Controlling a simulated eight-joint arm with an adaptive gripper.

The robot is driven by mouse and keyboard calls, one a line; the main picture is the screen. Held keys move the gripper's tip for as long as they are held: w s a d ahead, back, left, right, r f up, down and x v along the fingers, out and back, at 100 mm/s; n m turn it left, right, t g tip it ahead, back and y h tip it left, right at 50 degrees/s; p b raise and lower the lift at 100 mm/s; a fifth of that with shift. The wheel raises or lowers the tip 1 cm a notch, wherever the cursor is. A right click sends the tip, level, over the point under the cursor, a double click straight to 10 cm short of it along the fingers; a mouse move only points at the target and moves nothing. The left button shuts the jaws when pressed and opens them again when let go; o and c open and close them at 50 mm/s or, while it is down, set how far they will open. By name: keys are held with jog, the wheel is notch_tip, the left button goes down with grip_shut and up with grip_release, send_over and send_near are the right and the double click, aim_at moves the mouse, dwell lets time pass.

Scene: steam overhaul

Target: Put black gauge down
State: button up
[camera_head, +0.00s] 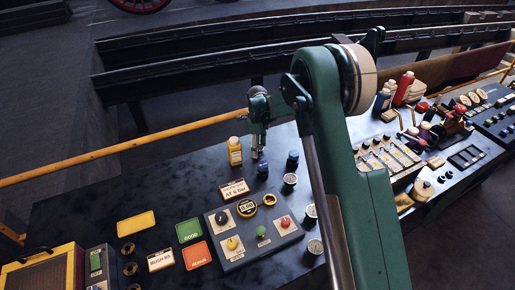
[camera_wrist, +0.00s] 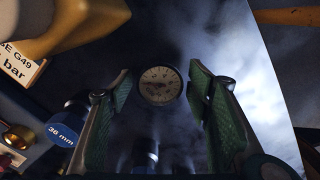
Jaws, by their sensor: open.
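The black gauge (camera_wrist: 159,86), with a dark rim and a pale round dial, shows in the wrist view between my two fingers. Its dial faces the wrist camera. My gripper (camera_wrist: 160,105) is open, with a finger on each side of the gauge and dark gaps between. In the head view my gripper (camera_head: 257,154) points down low over the dark bench (camera_head: 160,195), just right of a yellow bottle. I cannot pick out the gauge there, and whether its underside touches the bench is hidden.
Blue cylinders (camera_head: 262,170) stand in front and to the right, one marked 36 mm in the wrist view (camera_wrist: 68,125). A label plate (camera_head: 234,189) and control panel (camera_head: 254,228) lie nearer. The bench's left part has free room.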

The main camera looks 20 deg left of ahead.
jog(key=shift+r, duration=0.15)
notch_tip(320, 180, up, 12)
dwell(0.6)
dwell(0.5)
jog(key=shift+d, duration=0.1)
